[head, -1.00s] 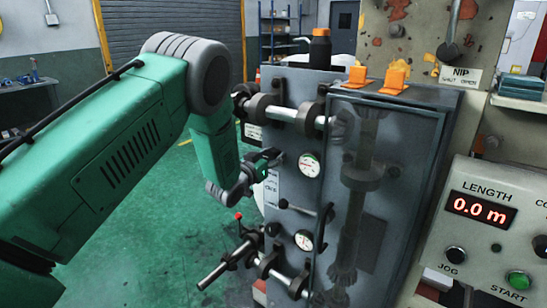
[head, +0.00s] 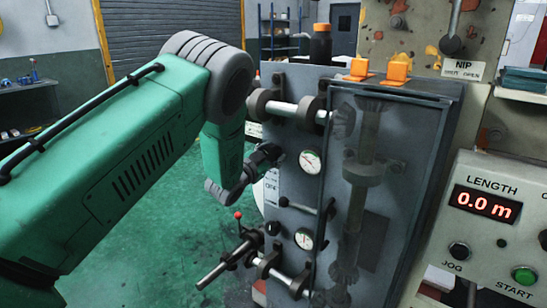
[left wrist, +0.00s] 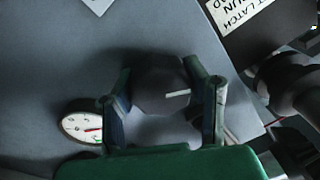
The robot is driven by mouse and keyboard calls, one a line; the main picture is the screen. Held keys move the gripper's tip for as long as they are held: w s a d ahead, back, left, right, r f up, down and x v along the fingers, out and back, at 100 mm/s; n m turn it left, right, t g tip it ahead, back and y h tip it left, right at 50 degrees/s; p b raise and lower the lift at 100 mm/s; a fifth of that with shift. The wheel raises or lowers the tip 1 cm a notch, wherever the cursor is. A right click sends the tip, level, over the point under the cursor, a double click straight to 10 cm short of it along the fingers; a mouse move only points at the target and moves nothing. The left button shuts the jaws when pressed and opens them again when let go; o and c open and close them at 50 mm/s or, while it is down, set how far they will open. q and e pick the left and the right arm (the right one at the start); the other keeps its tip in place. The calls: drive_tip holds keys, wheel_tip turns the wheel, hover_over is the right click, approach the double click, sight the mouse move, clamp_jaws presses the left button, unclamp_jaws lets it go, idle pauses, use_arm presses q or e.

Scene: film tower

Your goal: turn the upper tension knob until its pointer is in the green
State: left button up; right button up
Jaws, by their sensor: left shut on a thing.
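The upper tension knob (left wrist: 160,85) is a dark, faceted knob with a white mark in the left wrist view. My left gripper (left wrist: 164,98) is shut on it, one finger on each side. In the head view my left gripper (head: 268,156) is at the cabinet's front face and hides the knob. The upper gauge (head: 310,161) is a round white dial just right of it; it also shows in the left wrist view (left wrist: 82,128), partly behind a finger, with a red pointer and some green. I cannot tell whether the pointer is in the green. My right gripper is out of view.
A lower gauge (head: 304,239) and lower knob (head: 272,228) sit below, near a red-tipped lever (head: 238,216). A shaft (head: 291,111) crosses above. The control panel (head: 478,237) reading 0.0 m stands at right. Open green floor (head: 165,240) lies left.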

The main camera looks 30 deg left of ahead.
use_arm(q)
drive_tip(key=m+b, duration=0.1)
drive_tip(key=m, duration=0.2)
drive_tip(key=f+m+b, duration=0.1)
drive_tip(key=m, duration=0.2)
drive_tip(key=shift+s+m+b, duration=0.1)
drive_tip(key=shift+m+b, duration=0.3)
drive_tip(key=m+h+b, duration=0.1)
drive_tip(key=m+b, duration=0.2)
drive_tip(key=m, duration=0.3)
drive_tip(key=shift+m, duration=0.4)
drive_tip(key=o, duration=1.2)
drive_tip(key=shift+r, duration=0.15)
drive_tip(key=shift+r, duration=0.1)
